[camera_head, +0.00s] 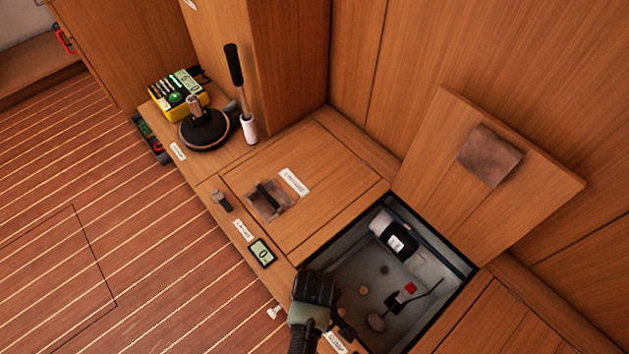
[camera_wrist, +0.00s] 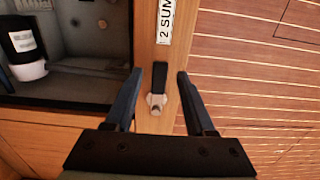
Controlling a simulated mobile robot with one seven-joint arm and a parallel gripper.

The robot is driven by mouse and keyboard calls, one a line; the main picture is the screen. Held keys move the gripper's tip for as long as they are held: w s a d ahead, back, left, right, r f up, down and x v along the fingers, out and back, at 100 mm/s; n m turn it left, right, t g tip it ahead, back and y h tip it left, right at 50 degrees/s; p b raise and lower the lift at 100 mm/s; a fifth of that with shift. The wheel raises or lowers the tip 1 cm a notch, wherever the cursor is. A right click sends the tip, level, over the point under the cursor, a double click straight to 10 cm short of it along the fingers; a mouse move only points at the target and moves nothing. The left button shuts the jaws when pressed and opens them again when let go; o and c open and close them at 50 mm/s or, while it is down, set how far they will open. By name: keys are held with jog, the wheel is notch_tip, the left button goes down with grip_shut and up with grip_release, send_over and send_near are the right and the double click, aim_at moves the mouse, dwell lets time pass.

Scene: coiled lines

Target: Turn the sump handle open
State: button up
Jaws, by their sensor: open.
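The sump handle (camera_wrist: 158,80) is a short black grip on a pale metal hub, set on a wooden strip. A label (camera_wrist: 165,20) reading "2 SUM", cut off by the frame, lies just beyond it. In the wrist view my gripper (camera_wrist: 159,76) is open, one finger on each side of the handle, with visible gaps to both. In the head view my gripper (camera_head: 335,312) is at the front edge of the open locker, by a partly seen white label (camera_head: 337,343). My gripper and arm largely hide the handle there.
The open locker (camera_head: 455,302) holds several small items; its lid (camera_head: 430,165) leans back. Along the bench are a small display (camera_head: 261,252), another small handle (camera_head: 222,201), a recessed dark lever (camera_head: 268,194), a black winch (camera_head: 204,130) and a yellow box (camera_head: 178,94).

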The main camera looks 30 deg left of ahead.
grip_shut()
dwell(1.4)
